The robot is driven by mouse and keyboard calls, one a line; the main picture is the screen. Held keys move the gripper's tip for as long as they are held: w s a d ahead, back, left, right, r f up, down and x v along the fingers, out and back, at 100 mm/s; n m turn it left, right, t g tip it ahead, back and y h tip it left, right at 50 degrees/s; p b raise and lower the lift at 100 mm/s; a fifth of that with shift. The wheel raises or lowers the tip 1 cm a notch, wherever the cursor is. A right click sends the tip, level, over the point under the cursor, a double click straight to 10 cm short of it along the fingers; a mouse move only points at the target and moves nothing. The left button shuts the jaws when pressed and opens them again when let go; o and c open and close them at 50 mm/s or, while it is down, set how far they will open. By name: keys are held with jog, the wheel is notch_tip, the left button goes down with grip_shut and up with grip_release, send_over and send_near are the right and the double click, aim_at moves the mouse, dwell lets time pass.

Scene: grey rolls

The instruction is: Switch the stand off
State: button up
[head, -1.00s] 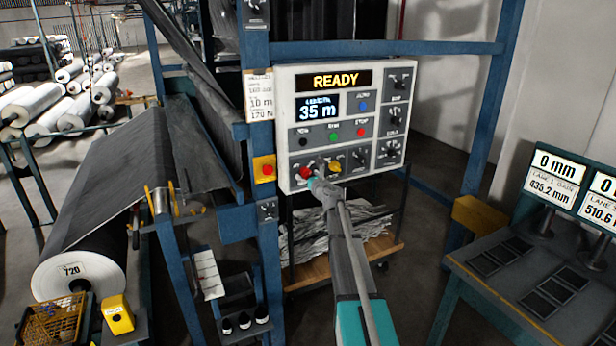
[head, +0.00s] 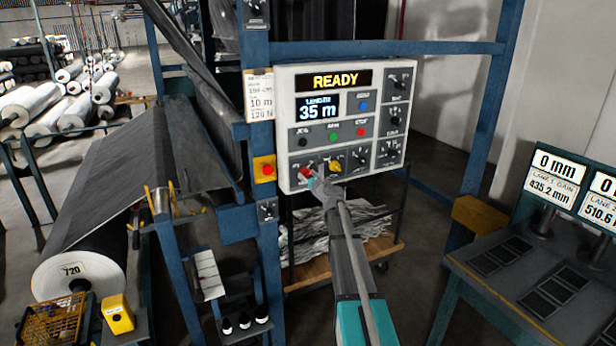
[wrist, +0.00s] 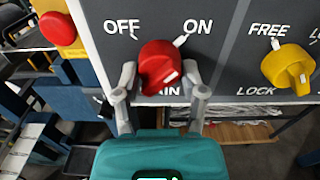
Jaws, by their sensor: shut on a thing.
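The stand's control panel (head: 284,120) is a pale box with a grey face and a lit READY sign (head: 335,80). At its lower left is the red MAIN knob (head: 305,172), with OFF at upper left and ON at upper right. In the wrist view the red knob (wrist: 158,62) sits between my two grey fingers, one on each side. My gripper (wrist: 160,84) is shut on it. The white marks by OFF and ON both show, but I cannot tell surely which one the knob points to. In the head view my gripper (head: 314,181) partly covers the knob.
A yellow FREE/LOCK knob (wrist: 288,66) is close to the right of the red one. A red button on a yellow box (head: 264,169) is on the blue post to the left. A desk with displays (head: 520,275) stands at the right.

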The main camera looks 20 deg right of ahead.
jog(key=n, duration=0.8)
jog(key=shift+d+n, duration=0.1)
jog(key=shift+n, duration=0.2)
jog(key=n, duration=0.4)
jog(key=shift+r+n, duration=0.1)
jog(key=shift+n, duration=0.2)
jog(key=n, duration=0.4)
jog(key=o, duration=1.2)
jog(key=shift+c, duration=0.2)
